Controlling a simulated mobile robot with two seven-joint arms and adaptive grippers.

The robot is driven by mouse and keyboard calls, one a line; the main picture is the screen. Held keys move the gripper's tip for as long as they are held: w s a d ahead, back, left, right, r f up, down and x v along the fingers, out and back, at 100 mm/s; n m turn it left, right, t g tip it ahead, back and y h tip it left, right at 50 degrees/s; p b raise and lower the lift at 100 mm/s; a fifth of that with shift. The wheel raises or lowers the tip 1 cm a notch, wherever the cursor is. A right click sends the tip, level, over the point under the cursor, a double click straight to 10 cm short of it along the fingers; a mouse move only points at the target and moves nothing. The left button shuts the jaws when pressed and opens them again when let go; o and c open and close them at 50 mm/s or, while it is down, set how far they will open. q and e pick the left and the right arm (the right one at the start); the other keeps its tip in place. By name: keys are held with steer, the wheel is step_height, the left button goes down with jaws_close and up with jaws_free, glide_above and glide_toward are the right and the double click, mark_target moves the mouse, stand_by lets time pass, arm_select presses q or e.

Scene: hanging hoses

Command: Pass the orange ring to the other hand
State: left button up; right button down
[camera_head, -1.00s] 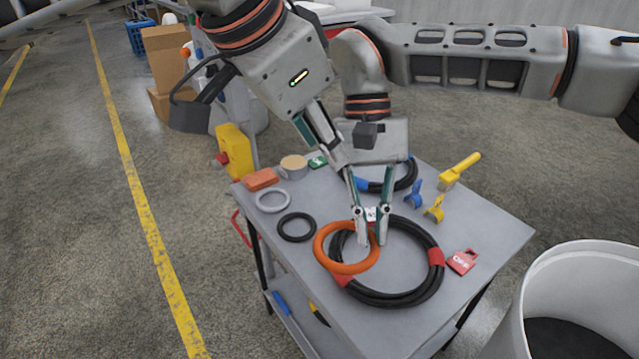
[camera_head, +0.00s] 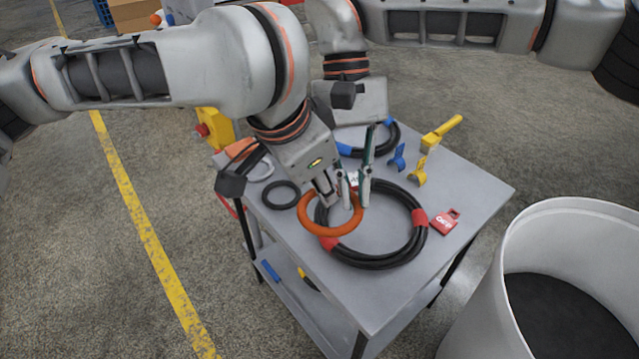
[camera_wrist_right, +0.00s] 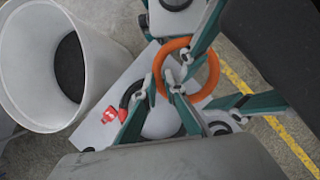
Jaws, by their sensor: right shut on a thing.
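The orange ring (camera_head: 330,232) appears over the left part of the black hose coil (camera_head: 405,247) with red bands. My right gripper (camera_head: 357,186) is shut on the ring's edge; in the right wrist view its fingertips (camera_wrist_right: 161,86) pinch the orange ring (camera_wrist_right: 199,97). My left gripper (camera_head: 328,192) has come in from the left, close beside the right one at the ring. In the right wrist view the left fingers (camera_wrist_right: 211,84) look spread, one inside the ring and one outside its edge. The left fingertips are partly hidden in the head view.
The grey table (camera_head: 310,262) also holds a black ring (camera_head: 281,206), a grey ring, a blue-banded hose, blue and yellow clips (camera_head: 418,171), a yellow-handled tool (camera_head: 441,134) and a red tag (camera_head: 445,222). A large white bin (camera_head: 520,235) stands at the right.

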arm_select(q)
steer(key=shift+x, duration=1.05)
jaws_close()
arm_select(e)
steer(key=c, duration=2)
jaws_free()
steer(key=shift+r, duration=0.1)
